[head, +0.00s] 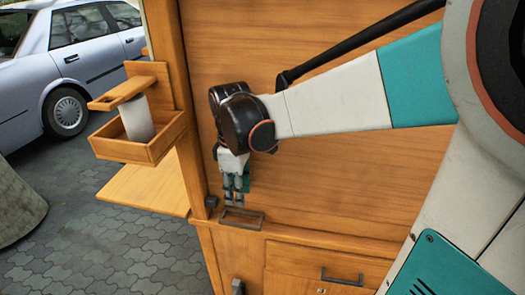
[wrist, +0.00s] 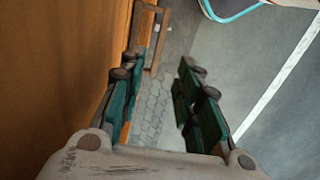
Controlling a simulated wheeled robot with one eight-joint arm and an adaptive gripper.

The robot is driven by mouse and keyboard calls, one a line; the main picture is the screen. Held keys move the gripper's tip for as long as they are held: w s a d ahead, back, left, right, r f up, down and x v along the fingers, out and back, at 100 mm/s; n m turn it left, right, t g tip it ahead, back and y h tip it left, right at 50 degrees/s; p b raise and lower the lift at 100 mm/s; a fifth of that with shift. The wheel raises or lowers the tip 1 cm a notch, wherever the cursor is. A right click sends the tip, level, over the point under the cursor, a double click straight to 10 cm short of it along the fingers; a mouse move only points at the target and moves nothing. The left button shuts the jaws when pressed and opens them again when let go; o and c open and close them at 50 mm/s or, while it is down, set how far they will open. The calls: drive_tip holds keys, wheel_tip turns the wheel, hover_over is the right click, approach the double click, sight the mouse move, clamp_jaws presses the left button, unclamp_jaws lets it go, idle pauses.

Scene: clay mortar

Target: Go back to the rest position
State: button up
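My gripper (head: 235,202) hangs fingers-down in front of the wooden panel (head: 330,175) in the head view, just above the wooden ledge (head: 320,238). In the wrist view my gripper (wrist: 157,68) has its two green-padded fingers spread apart. My arm reaches in from the right, with white and teal links.
A wooden box (head: 140,152) holding a white cylinder (head: 137,118) is mounted left of the panel. A small dark rectangular frame (head: 242,218) sits on the ledge under the fingers. A drawer handle (head: 342,279) is below. A car (head: 75,60) stands behind.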

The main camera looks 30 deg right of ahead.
drive_tip(key=shift+s, duration=0.15)
drive_tip(key=s+a+r+m+t, duration=0.4)
drive_tip(key=s+m+t, duration=0.3)
drive_tip(key=s+m, duration=0.2)
drive_tip(key=shift+s+r, duration=0.2)
drive_tip(key=shift+s, duration=0.25)
idle(1.2)
